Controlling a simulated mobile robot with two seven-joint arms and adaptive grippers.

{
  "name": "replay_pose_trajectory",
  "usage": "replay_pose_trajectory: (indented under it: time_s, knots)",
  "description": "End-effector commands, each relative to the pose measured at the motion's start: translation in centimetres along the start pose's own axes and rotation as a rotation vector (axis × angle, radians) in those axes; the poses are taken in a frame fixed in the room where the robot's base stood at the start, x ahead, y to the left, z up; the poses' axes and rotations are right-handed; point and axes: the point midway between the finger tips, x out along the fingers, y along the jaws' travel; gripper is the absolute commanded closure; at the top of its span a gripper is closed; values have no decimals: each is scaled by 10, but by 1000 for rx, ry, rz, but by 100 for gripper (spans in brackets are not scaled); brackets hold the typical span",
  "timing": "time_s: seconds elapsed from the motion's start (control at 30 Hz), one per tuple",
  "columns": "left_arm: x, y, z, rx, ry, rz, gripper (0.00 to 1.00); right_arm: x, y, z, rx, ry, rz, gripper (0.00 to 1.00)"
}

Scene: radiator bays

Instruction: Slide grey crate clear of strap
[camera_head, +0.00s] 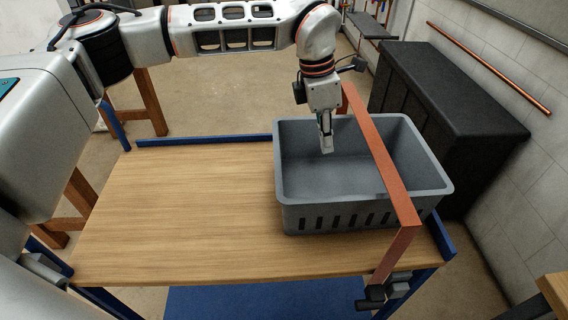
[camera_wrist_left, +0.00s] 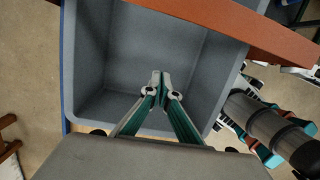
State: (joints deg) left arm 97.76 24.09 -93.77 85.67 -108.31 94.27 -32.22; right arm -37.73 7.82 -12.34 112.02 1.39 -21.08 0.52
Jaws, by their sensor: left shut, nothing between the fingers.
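The grey crate (camera_head: 300,218) stands on the right end of the wooden table and looks empty. An orange-brown strap (camera_head: 385,170) runs over the crate's right part, from the back edge down to a clamp at the table's front right. The strap also crosses the top of the left wrist view (camera_wrist_left: 225,27), over the crate (camera_wrist_left: 85,60). My left gripper (camera_head: 327,151) is shut and empty, pointing down inside the crate's opening, left of the strap. Its closed fingertips show in the left wrist view (camera_wrist_left: 160,75) against the crate's inside. My right gripper is not in view.
The wooden table (camera_head: 170,215) is bare to the left of the crate. Blue rails (camera_head: 205,140) edge its back and right side. A black cabinet (camera_head: 440,110) stands behind on the right, by a white wall with a copper-coloured pipe (camera_head: 490,68).

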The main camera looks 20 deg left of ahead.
Motion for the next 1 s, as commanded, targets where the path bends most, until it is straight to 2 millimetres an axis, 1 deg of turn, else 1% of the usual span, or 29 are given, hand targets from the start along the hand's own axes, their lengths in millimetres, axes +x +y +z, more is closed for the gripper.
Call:
replay_pose_trajectory:
  time_s: [0.03, 0.13, 0.23, 0.33, 0.47, 0.8, 0.87, 1.0]
  knots:
    - [-3, 5, -10, 16, 54, 24, 100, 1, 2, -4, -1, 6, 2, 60]
    - [-3, 11, -28, 37, 137, 48, 100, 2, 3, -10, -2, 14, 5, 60]
    - [-2, 15, -37, 46, 178, 58, 100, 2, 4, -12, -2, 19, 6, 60]
    - [4, 16, -42, 48, 191, 59, 100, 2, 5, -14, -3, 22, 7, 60]
    - [21, 16, -45, 48, 192, 57, 100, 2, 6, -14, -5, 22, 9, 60]
    - [87, 20, -57, 47, 190, 56, 100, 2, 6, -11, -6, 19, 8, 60]
    - [97, 21, -59, 46, 189, 56, 100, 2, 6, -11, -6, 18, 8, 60]
    - [90, 23, -79, 46, 186, 60, 100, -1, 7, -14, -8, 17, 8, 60]
